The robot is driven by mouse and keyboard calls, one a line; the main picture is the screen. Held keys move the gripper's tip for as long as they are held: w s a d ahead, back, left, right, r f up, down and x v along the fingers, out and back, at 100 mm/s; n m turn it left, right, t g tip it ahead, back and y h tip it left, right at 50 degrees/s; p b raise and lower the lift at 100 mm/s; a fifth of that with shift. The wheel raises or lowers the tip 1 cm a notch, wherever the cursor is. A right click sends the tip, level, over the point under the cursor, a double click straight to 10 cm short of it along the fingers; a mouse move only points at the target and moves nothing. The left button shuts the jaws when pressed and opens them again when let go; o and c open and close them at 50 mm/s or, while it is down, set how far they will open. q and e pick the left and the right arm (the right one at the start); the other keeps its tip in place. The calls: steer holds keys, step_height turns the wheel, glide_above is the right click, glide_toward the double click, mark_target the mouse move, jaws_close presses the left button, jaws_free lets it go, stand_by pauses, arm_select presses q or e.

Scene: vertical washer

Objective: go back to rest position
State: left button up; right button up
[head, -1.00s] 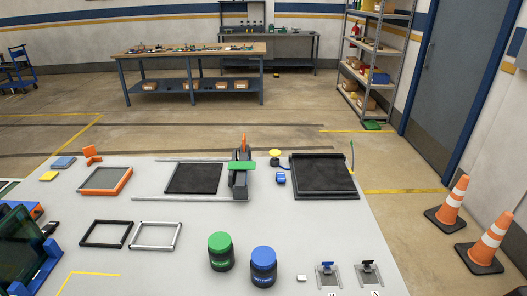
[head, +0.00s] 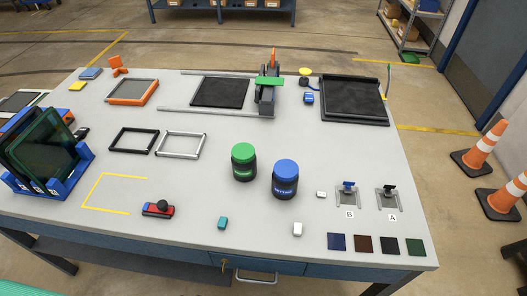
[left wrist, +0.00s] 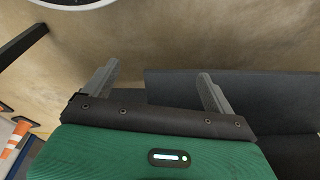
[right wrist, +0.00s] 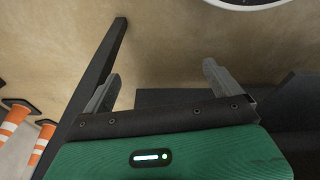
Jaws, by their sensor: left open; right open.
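My left gripper (left wrist: 158,92) shows in the left wrist view with its two grey fingers spread apart and nothing between them. My right gripper (right wrist: 160,90) shows in the right wrist view, also with its fingers apart and empty. Both point down at bare brown floor, and dark parts of my own body show close by.
On the table are a green-lidded jar (head: 243,162), a blue-lidded jar (head: 285,179), a blue rack (head: 45,165) of dark panels, frames, and a dark tray (head: 355,100). Orange cones (head: 481,149) stand on the floor at right. The floor between table and cones is clear.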

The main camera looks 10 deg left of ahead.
arm_select(q)
steer(key=s+a+f+g+b, duration=0.1)
steer(key=s+a+f+b, duration=0.2)
steer(key=s+f, duration=1.6)
step_height(320, 180, down, 4)
steer(key=shift+s+a+f, duration=0.15)
steer(key=shift+a+f, duration=0.05)
steer(key=shift+f, duration=0.05)
arm_select(e)
steer(key=s+d+f, duration=0.1)
steer(key=s+f, duration=0.8)
steer(key=f, duration=0.2)
steer(key=s+d+f+g, duration=0.1)
steer(key=s+d+f, duration=0.1)
steer(key=s+f, duration=0.8)
step_height(320, 180, down, 2)
steer(key=shift+s+d+f, duration=0.15)
steer(key=shift+d+f, duration=0.1)
